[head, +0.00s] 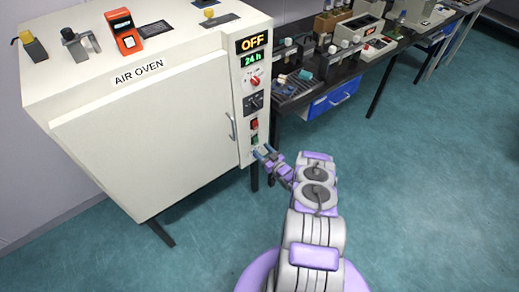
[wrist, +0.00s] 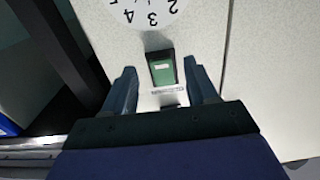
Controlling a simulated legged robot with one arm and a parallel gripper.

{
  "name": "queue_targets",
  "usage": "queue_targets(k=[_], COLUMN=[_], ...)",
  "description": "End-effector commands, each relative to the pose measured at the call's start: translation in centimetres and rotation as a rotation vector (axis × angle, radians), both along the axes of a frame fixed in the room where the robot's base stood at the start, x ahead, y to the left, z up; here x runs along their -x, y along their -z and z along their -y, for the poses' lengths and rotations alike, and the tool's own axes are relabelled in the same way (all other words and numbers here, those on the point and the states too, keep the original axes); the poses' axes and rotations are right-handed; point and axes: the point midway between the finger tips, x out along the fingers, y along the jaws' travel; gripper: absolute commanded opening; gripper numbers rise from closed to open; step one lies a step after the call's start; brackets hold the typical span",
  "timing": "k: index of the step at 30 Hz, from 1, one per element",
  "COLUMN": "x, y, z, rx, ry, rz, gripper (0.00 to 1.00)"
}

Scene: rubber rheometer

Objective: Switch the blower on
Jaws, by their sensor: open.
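The white air oven (head: 150,130) stands at left with a control strip down its right front edge. Its displays (head: 252,43) read OFF and 24 h. Low on the strip are a red switch (head: 254,125) and a green switch (head: 254,140); their labels are too small to read. My gripper (head: 264,154) is at the strip's lower end. In the wrist view, a green rocker switch (wrist: 162,68) lies between the spread fingers of my open gripper (wrist: 160,70). A small label beside it is unreadable. I cannot tell whether the fingers touch the panel.
A numbered white dial (wrist: 145,8) is partly in view by the green rocker. A door handle (head: 231,126) stands out left of the strip. A dark bench (head: 300,97) with instruments and a blue drawer (head: 334,99) stands at right. The floor at right is clear.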

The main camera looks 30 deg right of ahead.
Motion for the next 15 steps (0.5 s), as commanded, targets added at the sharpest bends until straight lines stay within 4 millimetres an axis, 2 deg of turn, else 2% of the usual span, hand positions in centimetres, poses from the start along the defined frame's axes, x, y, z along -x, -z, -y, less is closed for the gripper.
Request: queue_targets(k=[6, 15], x=[-2.3, -2.7], y=[0.1, 0.0], z=[-0.1, -0.2], rx=[0.003, 0.001], ry=[0.0, 0.0], rz=[-0.001, -0.001], gripper=[0.57, 0.57])
